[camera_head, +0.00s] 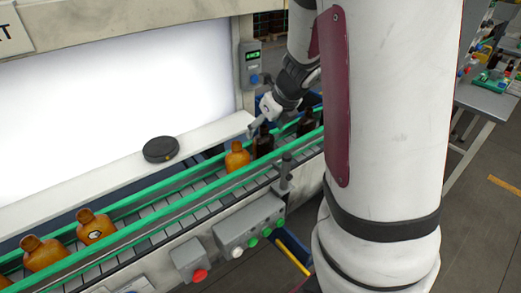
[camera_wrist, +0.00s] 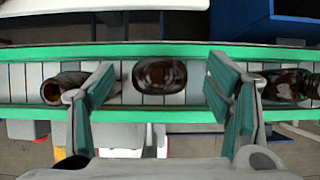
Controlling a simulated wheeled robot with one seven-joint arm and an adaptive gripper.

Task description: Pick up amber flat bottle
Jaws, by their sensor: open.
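Several bottles stand on the conveyor. In the head view, an orange-amber bottle (camera_head: 237,158) stands beside a dark brown bottle (camera_head: 263,144), with another dark bottle (camera_head: 306,123) farther right. Two more orange-amber bottles (camera_head: 95,227) (camera_head: 44,253) are at the lower left. My gripper (camera_head: 259,124) is above the dark brown bottle. In the wrist view, my gripper (camera_wrist: 160,78) is open, its fingers apart on either side of a dark brown bottle (camera_wrist: 160,74). A brown bottle (camera_wrist: 65,87) is partly beside the left finger. Which bottle is the flat one is hard to tell.
The conveyor (camera_head: 160,208) has green side rails close to the bottles. Dark bottles (camera_wrist: 290,86) stand right of the right finger. A black round device (camera_head: 160,149) lies on the white ledge behind. A control box (camera_head: 248,228) is on the conveyor's front side.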

